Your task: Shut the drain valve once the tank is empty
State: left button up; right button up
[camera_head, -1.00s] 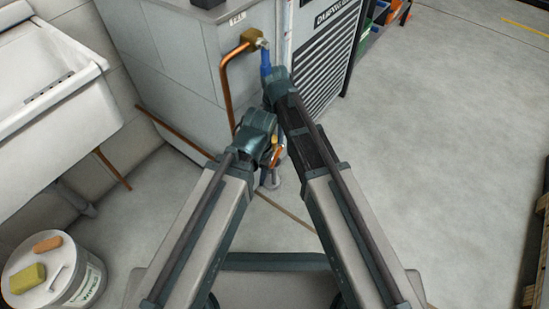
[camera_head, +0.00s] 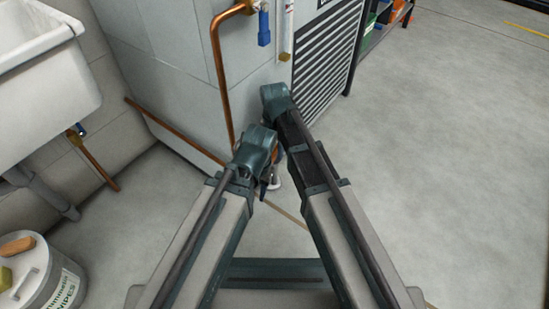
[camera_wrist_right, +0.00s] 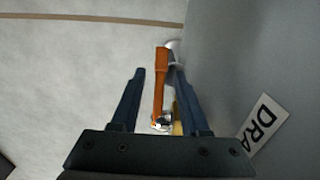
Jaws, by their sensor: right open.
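The drain valve's orange lever (camera_wrist_right: 159,85) shows in the right wrist view, with a bright metal end nearest the camera and brass behind it. My right gripper (camera_wrist_right: 160,72) is open, its two dark blue fingers on either side of the lever. I cannot tell whether they touch it. In the head view the valve is mostly hidden behind my arms. The grey tank cabinet (camera_head: 170,75) stands ahead, a pale upright tube (camera_head: 287,30) on its front. I cannot tell how full the tank is.
A blue-handled valve (camera_head: 263,28) hangs by a copper pipe (camera_head: 222,75). A label reading "DRA" (camera_wrist_right: 264,124) is on the panel right of the fingers. A white sink (camera_head: 45,75) and a wipes bucket (camera_head: 45,278) stand left. The floor at right (camera_head: 450,160) is open.

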jog(key=shift+f, duration=0.5)
jog(key=shift+c, duration=0.3)
grip_shut()
dwell(0.8)
